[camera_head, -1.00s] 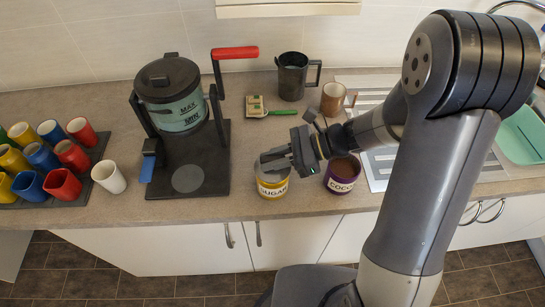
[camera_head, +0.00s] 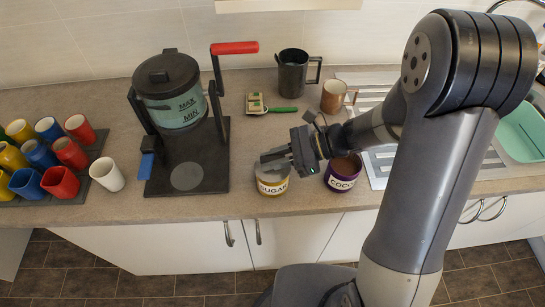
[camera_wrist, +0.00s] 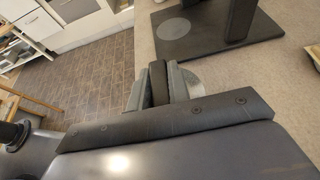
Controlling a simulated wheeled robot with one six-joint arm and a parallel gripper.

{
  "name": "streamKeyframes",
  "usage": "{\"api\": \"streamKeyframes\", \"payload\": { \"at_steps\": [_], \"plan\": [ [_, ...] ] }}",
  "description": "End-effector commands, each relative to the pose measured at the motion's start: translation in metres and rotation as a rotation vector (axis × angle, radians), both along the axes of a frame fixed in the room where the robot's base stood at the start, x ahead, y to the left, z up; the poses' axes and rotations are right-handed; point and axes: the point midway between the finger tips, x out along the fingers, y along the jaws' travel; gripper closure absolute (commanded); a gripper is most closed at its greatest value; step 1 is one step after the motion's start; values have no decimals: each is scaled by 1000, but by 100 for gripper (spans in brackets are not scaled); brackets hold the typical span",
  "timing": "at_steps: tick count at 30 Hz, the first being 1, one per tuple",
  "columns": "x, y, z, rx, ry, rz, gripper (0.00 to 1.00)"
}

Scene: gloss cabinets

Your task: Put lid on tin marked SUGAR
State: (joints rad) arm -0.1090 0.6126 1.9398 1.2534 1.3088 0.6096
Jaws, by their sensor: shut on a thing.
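The yellow tin marked SUGAR (camera_head: 273,188) stands on the worktop near its front edge. A grey lid (camera_head: 268,175) lies level over the top of this tin. I cannot tell whether it is seated or just above the rim. My gripper (camera_head: 283,158) is over the tin, shut on the lid's upper part. In the wrist view my gripper (camera_wrist: 158,82) covers the middle of the lid, and the lid's pale edge (camera_wrist: 192,79) shows to the right of the fingers. The tin is hidden there.
A purple tin marked COCOA (camera_head: 342,178) stands close on the right, under my arm. A black stand with a kettle-like jug (camera_head: 170,95) is on the left. Several coloured cups (camera_head: 60,183) stand on a tray at far left. The worktop's front edge is close.

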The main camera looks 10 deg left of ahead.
Motion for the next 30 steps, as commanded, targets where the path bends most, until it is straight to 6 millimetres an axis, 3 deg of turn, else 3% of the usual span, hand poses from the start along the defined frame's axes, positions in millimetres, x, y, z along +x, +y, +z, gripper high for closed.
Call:
{"api": "streamKeyframes", "payload": {
  "at_steps": [3,4,12,23,30],
  "plan": [
    [0,0,-3,0,0,0,100],
    [0,0,-2,0,0,0,80],
    [0,0,-2,0,0,0,58],
    [2,-6,1,2,-2,-3,57],
    [11,-41,14,1,-4,-5,57]
  ]
}}
